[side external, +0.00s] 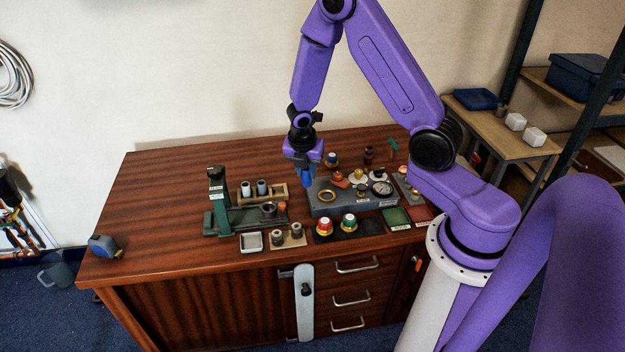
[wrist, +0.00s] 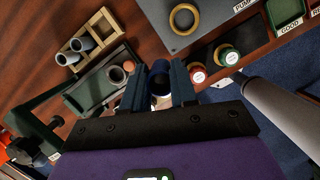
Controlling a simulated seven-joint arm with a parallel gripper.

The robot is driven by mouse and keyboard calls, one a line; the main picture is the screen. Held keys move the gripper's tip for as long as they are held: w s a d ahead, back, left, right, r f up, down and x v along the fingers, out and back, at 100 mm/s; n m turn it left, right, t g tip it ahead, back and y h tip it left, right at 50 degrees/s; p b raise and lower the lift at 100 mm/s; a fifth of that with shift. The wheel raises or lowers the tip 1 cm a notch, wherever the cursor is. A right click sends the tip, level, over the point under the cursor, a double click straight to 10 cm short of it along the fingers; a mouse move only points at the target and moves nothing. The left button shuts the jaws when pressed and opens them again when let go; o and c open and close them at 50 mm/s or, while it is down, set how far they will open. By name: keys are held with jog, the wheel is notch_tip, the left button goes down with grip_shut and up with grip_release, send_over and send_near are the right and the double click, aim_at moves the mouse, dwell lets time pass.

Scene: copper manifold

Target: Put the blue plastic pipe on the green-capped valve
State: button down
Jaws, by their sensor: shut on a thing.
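My gripper (side external: 303,168) is shut on the blue plastic pipe (side external: 307,184) and holds it above the bench, just left of the grey manifold block. In the wrist view the pipe (wrist: 160,84) is between the two dark fingers of my gripper (wrist: 160,74), its open end showing. The green-capped valve (side external: 349,222) stands on a black mat at the front of the bench, right of and nearer the camera than the pipe. It also shows in the wrist view (wrist: 228,54), right of the fingers. The pipe is apart from it.
A red-capped valve (side external: 324,227) stands beside the green-capped one. The grey manifold block (side external: 320,210) carries a brass ring (side external: 327,196) and other fittings. A green fixture (side external: 220,218) and a wooden rack with pipes (side external: 275,196) stand to the left. The bench's far left is mostly clear.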

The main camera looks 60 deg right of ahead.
jog(key=s+d+m+g, duration=0.2)
jog(key=s+m, duration=0.4)
jog(key=m, duration=0.2)
jog(key=m+g+y, duration=0.2)
jog(key=m, duration=0.8)
send_over(350, 217)
jog(key=shift+f, duration=3.8)
jog(key=shift+f, duration=0.1)
jog(key=c, duration=0.9)
grip_release()
